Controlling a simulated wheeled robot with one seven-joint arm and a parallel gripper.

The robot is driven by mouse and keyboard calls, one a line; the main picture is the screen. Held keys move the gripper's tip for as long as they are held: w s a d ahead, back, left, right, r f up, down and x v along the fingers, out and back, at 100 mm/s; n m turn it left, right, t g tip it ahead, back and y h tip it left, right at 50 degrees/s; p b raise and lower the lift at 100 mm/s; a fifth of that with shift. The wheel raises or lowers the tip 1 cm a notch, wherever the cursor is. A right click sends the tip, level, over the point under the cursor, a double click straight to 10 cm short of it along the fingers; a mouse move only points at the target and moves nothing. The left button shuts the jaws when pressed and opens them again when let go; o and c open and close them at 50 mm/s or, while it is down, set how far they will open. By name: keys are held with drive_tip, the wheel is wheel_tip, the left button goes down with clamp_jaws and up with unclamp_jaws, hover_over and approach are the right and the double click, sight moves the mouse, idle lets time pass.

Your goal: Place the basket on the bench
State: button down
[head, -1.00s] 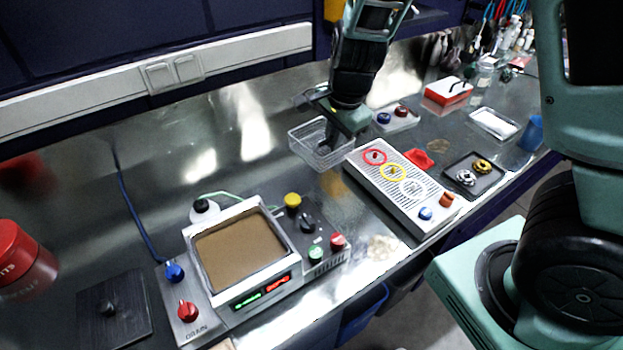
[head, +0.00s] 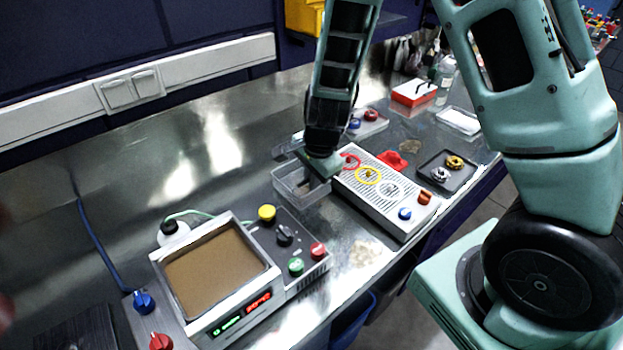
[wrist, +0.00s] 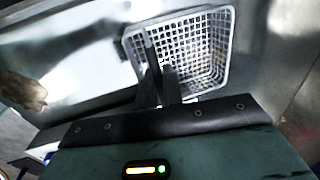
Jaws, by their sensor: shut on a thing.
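The basket (head: 290,185) is a small white wire mesh basket over the metal bench (head: 355,245), between the brown-filled bath unit and the panel with coloured rings. My gripper (head: 318,170) is above its right side, pointing down. In the wrist view the basket (wrist: 205,50) is seen from above and looks empty. There my gripper (wrist: 160,90) has its dark fingers close together at the basket's near wall, shut on it. I cannot tell whether the basket's bottom touches the bench.
The bath unit (head: 218,270) with knobs and buttons stands front left. The ringed panel (head: 385,195) stands close on the right. A dark tray (head: 447,173) with metal parts and a red-and-white box (head: 413,92) lie farther right. Bare bench lies behind the bath unit.

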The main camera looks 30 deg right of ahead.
drive_tip(key=c, duration=1.5)
unclamp_jaws()
drive_tip(key=shift+c, duration=0.2)
drive_tip(key=p+v, duration=0.3)
drive_tip(key=v, duration=0.9)
drive_tip(key=s+a+r+n, duration=0.2)
drive_tip(key=s+a+n, duration=0.2)
drive_tip(key=s+n, duration=0.3)
drive_tip(key=s+a+r+n+g, duration=0.1)
drive_tip(key=s+a+r+n, duration=0.2)
drive_tip(key=s+n, duration=0.4)
drive_tip(key=s+a+r+n+g, duration=0.1)
drive_tip(key=s+a+r+n, duration=0.1)
drive_tip(key=s+a+n, duration=0.3)
drive_tip(key=s+n, duration=0.2)
drive_tip(key=n, duration=0.2)
drive_tip(key=shift+a+r+n, duration=0.3)
drive_tip(key=shift+a+r, duration=0.05)
drive_tip(key=shift+a, duration=0.05)
drive_tip(key=shift+s, duration=0.1)
